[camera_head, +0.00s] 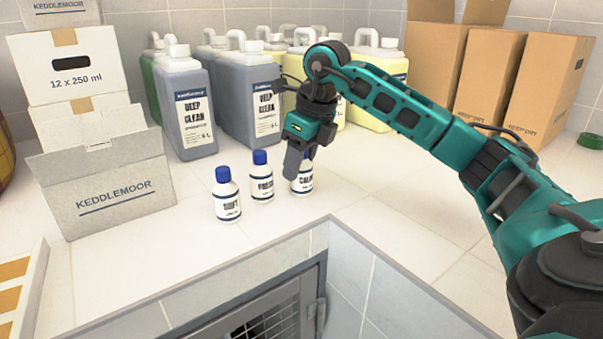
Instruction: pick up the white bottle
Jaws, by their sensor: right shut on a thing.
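Three small white bottles with blue caps stand upright in a row on the pale tiled counter. The left bottle (226,197) and the middle bottle (261,180) stand free. The right bottle (306,181) is partly hidden behind my right gripper (295,168). My right gripper comes down from above and is shut on the right bottle. The bottle's base appears to be at counter level, but I cannot tell if it touches. My left gripper is not in view.
Large jugs (190,108) stand behind the bottles. White boxes (103,190) are stacked at left, and cardboard boxes (487,80) stand at back right. The counter's front edge drops to a metal barred door (275,316). The counter (380,185) is clear right of the bottles.

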